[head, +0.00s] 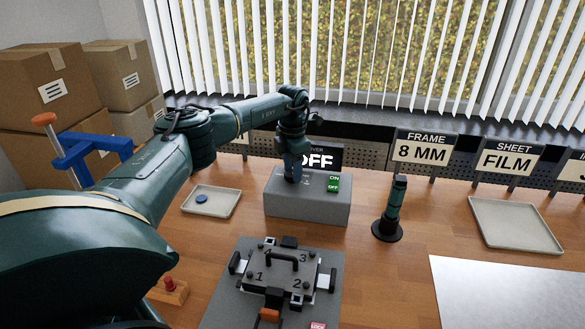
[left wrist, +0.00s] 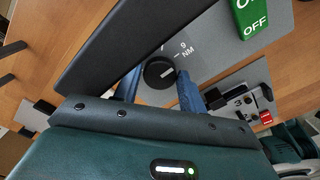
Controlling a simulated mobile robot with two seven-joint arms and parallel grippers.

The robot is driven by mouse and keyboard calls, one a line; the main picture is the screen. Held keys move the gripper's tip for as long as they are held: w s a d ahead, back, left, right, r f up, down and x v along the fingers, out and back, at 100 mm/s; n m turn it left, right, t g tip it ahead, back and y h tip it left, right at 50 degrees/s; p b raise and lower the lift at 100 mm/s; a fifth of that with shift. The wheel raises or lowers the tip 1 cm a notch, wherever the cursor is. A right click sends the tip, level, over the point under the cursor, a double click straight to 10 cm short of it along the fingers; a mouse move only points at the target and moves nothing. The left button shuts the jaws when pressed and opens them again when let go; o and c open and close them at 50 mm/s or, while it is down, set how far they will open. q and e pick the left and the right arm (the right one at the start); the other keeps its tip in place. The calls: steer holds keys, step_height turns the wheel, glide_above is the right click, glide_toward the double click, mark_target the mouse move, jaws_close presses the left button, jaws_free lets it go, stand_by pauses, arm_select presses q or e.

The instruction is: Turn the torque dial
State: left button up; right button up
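The torque dial (left wrist: 160,72) is a round black knob with a white pointer line. It sits on the top of a grey control box (head: 308,208), with the marks 9 and NM beside it in the left wrist view. My left gripper (head: 293,178) is directly over the box and points down. In the left wrist view its two blue fingers stand on either side of the dial, apart, with the dial between them; I cannot tell whether they touch it. The head view hides the dial behind the gripper. My right gripper is not in view.
A green ON/OFF switch (head: 333,183) is on the box, right of the gripper. A green driver (head: 394,207) stands upright at right. A clamped plate fixture (head: 284,272) is in front. A tray (head: 212,209) holds a blue disc.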

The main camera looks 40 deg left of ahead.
arm_select(q)
steer(key=o, duration=0.4)
steer(key=shift+c, duration=0.2)
